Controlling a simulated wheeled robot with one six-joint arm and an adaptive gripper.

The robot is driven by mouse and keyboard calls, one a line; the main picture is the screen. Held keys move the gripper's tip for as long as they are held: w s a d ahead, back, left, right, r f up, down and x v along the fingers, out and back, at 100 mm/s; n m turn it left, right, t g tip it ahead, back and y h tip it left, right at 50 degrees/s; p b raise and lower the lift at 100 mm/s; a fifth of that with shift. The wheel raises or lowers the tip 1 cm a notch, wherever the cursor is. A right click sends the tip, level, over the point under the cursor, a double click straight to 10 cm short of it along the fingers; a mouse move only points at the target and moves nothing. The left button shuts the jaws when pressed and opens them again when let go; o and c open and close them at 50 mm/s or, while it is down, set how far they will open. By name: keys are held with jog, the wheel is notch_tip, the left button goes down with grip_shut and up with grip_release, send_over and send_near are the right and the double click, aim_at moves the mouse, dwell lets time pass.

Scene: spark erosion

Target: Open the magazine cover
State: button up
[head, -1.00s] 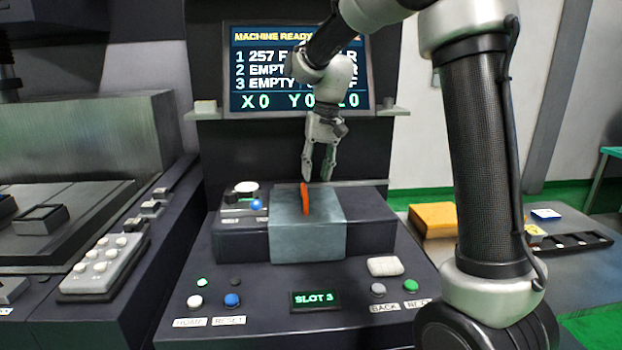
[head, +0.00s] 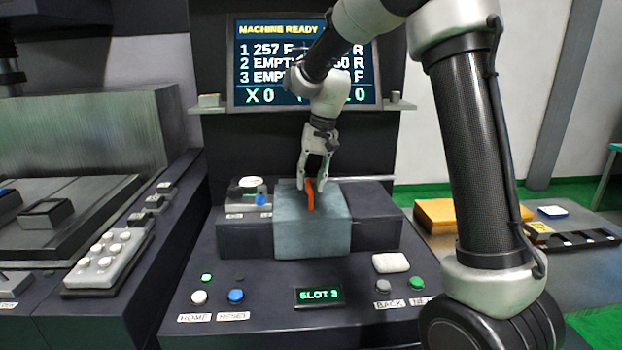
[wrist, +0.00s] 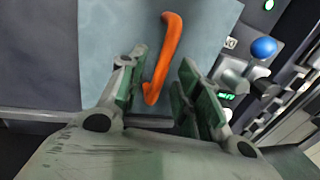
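The magazine cover (head: 313,240) is a grey-blue box-like lid over the middle of the dark housing on the console; it looks closed. An orange handle (head: 311,194) runs along its top. My gripper (head: 314,186) is open just above the cover, its fingers pointing down at the handle. In the wrist view the handle (wrist: 165,55) lies on the cover (wrist: 115,50), and its near end shows between the two open fingers (wrist: 165,90). I cannot tell whether a finger touches the handle.
The console front has a "SLOT 3" display (head: 318,296), several push buttons and a white block (head: 390,262). The screen (head: 305,62) stands behind. A yellow block (head: 435,214) lies right.

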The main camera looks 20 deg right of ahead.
grip_shut()
jog(key=s+d, duration=0.1)
jog(key=d, duration=0.5)
jog(key=s+d, duration=0.1)
jog(key=d, duration=0.5)
jog(key=s+d, duration=0.1)
jog(key=d, duration=0.4)
jog(key=shift+s+d, duration=0.25)
jog(key=shift+d, duration=0.15)
grip_release()
notch_tip(320, 180, up, 12)
jog(key=d, duration=0.2)
jog(key=shift+s+d, duration=0.15)
jog(key=shift+s, duration=0.1)
jog(key=shift+w+f, duration=0.1)
